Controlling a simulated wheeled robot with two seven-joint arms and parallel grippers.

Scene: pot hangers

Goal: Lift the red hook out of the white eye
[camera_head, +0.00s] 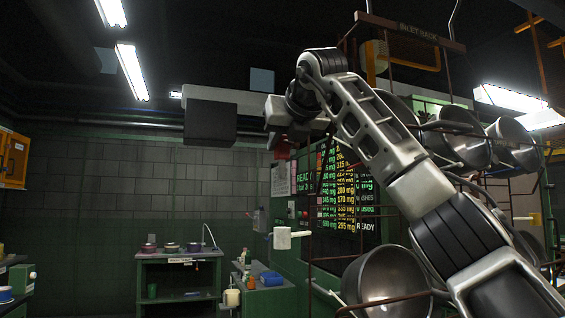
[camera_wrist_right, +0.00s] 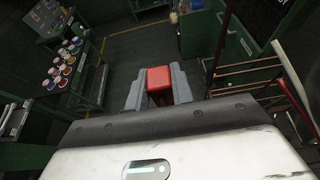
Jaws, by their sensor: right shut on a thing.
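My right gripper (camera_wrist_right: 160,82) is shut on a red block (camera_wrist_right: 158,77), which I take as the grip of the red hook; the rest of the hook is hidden. In the head view my right arm reaches up from the lower right, and its hand (camera_head: 277,136) is high left of the rack, with a bit of red (camera_head: 283,150) just under it. My left gripper is not in view.
The rack (camera_head: 388,209) with several metal pots (camera_head: 388,276) stands close on the right, partly behind my arm. A green workbench (camera_head: 180,264) stands at the back. Shelving with paint pots (camera_wrist_right: 67,60) is at the left in the wrist view. The floor below is partly clear.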

